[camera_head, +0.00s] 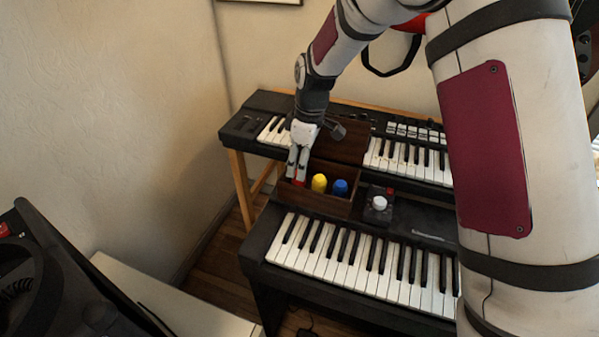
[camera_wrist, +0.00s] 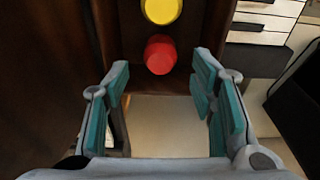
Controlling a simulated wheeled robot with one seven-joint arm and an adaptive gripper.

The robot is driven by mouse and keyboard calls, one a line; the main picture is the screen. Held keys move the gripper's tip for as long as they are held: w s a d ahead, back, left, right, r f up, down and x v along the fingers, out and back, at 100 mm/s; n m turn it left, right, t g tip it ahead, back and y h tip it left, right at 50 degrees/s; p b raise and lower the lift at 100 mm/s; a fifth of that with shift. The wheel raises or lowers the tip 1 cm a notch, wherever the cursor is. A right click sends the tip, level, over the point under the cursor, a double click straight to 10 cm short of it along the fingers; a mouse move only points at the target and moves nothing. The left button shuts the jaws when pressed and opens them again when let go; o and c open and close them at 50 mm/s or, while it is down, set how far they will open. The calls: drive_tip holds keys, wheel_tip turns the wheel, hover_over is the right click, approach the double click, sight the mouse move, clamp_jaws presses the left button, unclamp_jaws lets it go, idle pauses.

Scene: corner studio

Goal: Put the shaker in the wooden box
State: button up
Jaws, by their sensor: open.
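The wooden box (camera_head: 327,203) is dark brown, with its lid (camera_head: 338,144) raised, and stands behind the lower keyboard. A red rounded piece (camera_head: 299,183), a yellow one (camera_head: 319,183) and a blue one (camera_head: 340,187) stand in a row in it. I cannot tell which, if any, is the shaker. My gripper (camera_head: 296,176) points down at the box's left end, above the red piece. In the wrist view my gripper (camera_wrist: 162,72) is open and empty; the red piece (camera_wrist: 160,56) shows just beyond and between its fingertips, with the yellow piece (camera_wrist: 161,9) farther on.
A small dark device with a white knob (camera_head: 379,203) sits right of the box. The lower keyboard (camera_head: 355,258) lies in front, and an upper keyboard (camera_head: 408,160) behind. A white surface (camera_head: 165,300) is at the lower left. The raised lid stands close to my gripper.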

drive_tip(key=s+d+r+m, duration=0.2)
drive_tip(key=s+d+r, duration=0.2)
drive_tip(key=r, duration=0.4)
drive_tip(key=s+d+r+m, duration=0.25)
drive_tip(key=s+r, duration=0.25)
drive_tip(key=r, duration=0.4)
drive_tip(key=s+d+r+m+t, duration=0.1)
drive_tip(key=s+d+m, duration=0.3)
drive_tip(key=s, duration=1)
drive_tip(key=s+d+r+m+t+h, duration=0.1)
drive_tip(key=s+d+m, duration=0.4)
drive_tip(key=s, duration=0.9)
drive_tip(key=shift+d+r, duration=0.4)
drive_tip(key=shift+d, duration=0.2)
drive_tip(key=shift+r, duration=0.1)
wheel_tip(320, 180, up, 8)
drive_tip(key=t+p, duration=0.1)
drive_tip(key=p, duration=0.6)
drive_tip(key=shift+t, duration=0.3)
